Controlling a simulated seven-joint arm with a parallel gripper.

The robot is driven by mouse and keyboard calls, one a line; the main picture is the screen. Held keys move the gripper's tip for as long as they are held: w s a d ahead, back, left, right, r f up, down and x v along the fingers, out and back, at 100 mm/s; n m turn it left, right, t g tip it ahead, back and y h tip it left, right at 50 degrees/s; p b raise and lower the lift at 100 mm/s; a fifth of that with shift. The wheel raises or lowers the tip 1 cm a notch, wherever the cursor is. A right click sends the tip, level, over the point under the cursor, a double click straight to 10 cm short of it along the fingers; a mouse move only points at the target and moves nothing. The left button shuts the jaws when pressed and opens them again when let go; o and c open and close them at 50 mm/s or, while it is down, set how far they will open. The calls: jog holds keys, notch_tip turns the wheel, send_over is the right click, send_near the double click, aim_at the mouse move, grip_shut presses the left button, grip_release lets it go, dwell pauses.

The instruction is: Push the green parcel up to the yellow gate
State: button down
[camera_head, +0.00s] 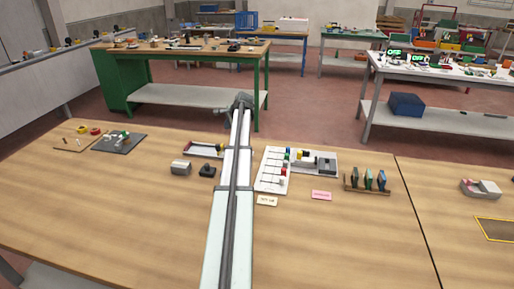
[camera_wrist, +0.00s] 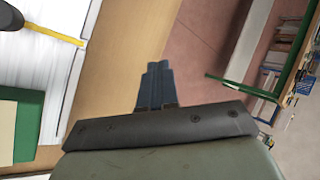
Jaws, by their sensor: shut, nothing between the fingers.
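My gripper (camera_wrist: 158,68) is shut and empty, its blue-grey fingertips together at the middle of the wrist view. They are over the bare far strip of the table, with floor to the right. At the left of that view are a yellow bar (camera_wrist: 55,34) on a white surface and a flat green piece (camera_wrist: 28,128) below it. I cannot tell for sure that these are the gate and the parcel. My fingers are apart from both in the picture. In the head view my arm reaches to the far table edge and hides what lies under it; no green parcel is clear there.
Left of my arm are a dark tray (camera_head: 203,150) with red and yellow ends, a grey box (camera_head: 180,168) and a black device (camera_head: 207,170). To the right are a white board (camera_head: 272,172) with coloured blocks and a wooden rack (camera_head: 367,182). The near tabletop is clear.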

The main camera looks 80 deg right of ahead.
jog(key=s+a+r+m+t+y, duration=0.15)
jog(key=s+a+m, duration=0.4)
jog(key=s, duration=0.75)
jog(key=s+a+r+m+t+y, duration=0.15)
jog(key=s+a+m, duration=0.35)
jog(key=s, duration=0.8)
jog(key=shift+n+y, duration=0.3)
jog(key=shift+n, duration=0.05)
jog(key=x, duration=0.8)
jog(key=shift+w+a+f, duration=0.2)
jog(key=shift+a+f, duration=0.15)
jog(key=shift+a, duration=0.05)
jog(key=w, duration=0.3)
jog(key=shift+d+f, duration=0.1)
jog(key=shift+d, duration=0.15)
jog(key=shift+w, duration=0.6)
jog(key=shift+w, duration=0.15)
jog(key=w, duration=0.4)
jog(key=w+d, duration=0.1)
jog(key=w, duration=0.1)
jog(key=shift+w, duration=0.25)
jog(key=shift+a, duration=0.1)
